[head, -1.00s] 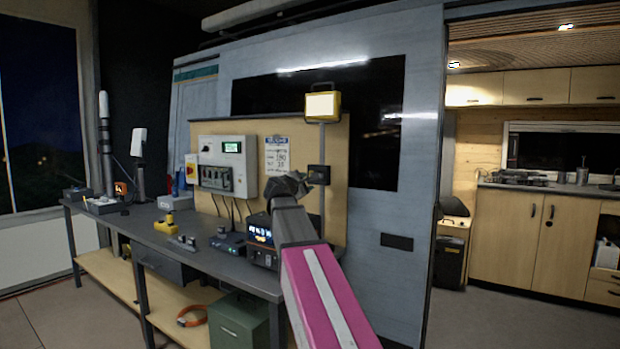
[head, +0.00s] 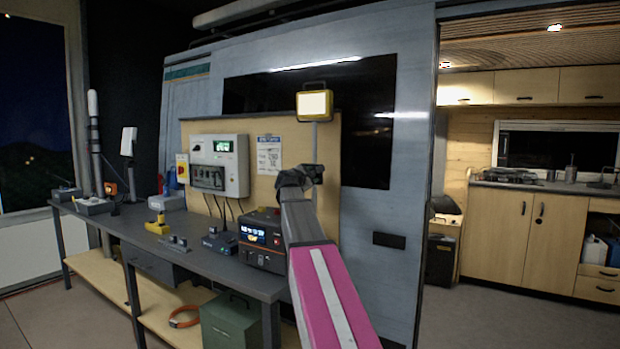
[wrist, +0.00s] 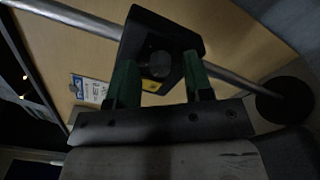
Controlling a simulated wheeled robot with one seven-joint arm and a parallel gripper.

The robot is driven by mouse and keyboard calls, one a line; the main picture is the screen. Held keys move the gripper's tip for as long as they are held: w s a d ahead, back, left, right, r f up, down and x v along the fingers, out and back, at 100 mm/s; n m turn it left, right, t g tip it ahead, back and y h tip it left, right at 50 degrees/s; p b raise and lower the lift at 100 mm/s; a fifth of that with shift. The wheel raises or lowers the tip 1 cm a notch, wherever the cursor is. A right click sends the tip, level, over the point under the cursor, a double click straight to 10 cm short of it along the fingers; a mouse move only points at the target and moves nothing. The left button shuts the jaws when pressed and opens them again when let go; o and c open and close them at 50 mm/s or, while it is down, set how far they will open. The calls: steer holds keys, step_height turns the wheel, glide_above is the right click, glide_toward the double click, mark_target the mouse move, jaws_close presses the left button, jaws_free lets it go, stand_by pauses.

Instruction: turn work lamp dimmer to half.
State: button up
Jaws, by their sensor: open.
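The yellow-framed work lamp (head: 314,104) is lit and stands on a thin upright pole in the head view. Its dimmer, a small black box (head: 312,170), sits on the pole below the lamp. In the wrist view the dimmer box (wrist: 178,32) faces me, with a dark round knob (wrist: 158,66) on it. My gripper (wrist: 160,80) is open, its green fingers on either side of the knob. I cannot tell whether they touch it. The knob's setting is too dark to read. In the head view my gripper (head: 295,180) is right at the box, partly covering it.
A workbench (head: 205,262) runs along the left, with a power station (head: 262,240) and several small devices. A wooden board (head: 265,185) behind the pole carries a grey electrical box (head: 235,178) and a paper sheet (head: 269,154). The floor to the right is clear.

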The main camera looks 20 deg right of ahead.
jaws_close()
steer(key=shift+m, duration=0.4)
steer(key=m, duration=1.3)
steer(key=shift+f+h, duration=0.2)
steer(key=shift+h, duration=0.1)
stand_by(0.4)
